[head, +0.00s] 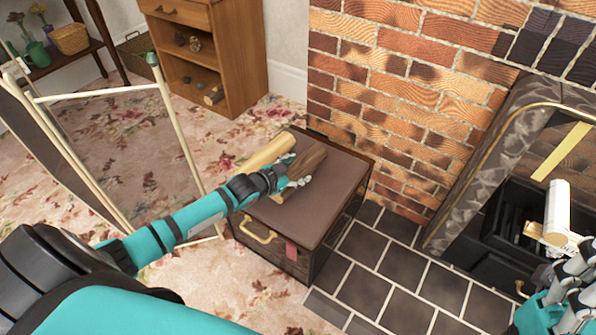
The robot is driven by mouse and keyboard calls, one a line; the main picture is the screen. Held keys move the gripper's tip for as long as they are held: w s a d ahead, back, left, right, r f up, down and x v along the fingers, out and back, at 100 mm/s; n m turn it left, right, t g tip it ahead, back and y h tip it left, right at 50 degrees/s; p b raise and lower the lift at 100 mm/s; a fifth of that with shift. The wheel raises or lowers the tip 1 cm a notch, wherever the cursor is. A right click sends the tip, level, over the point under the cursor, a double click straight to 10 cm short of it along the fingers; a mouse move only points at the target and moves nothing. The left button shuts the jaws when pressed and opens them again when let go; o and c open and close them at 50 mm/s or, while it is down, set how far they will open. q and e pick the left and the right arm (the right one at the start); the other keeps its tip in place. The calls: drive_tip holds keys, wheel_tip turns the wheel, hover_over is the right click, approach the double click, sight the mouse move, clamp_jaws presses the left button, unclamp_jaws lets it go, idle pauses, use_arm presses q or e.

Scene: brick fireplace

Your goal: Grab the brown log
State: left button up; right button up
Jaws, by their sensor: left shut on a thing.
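The brown log (308,161) is at the top of a brown chest (330,186), lying at a slant. My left gripper (290,182) is shut on the near end of this log, and its fingers hide part of that end. I cannot tell whether the log touches the lid. A pale tan log (267,152) is just left of the brown log, partly behind my gripper. My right gripper (572,274) is at the lower right edge, partly cut off, next to a whitish cylinder with a tan end (557,207). I cannot tell whether it holds that.
A brick fireplace (400,95) with a dark metal opening stands at the right. Dark hearth tiles (400,268) lie before it. A folding screen (120,130) stands at the left, and a wooden cabinet (228,50) is behind. The chest lid's right side is clear.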

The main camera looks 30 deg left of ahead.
use_arm(q)
drive_tip(key=shift+f, duration=0.1)
drive_tip(key=c, duration=0.8)
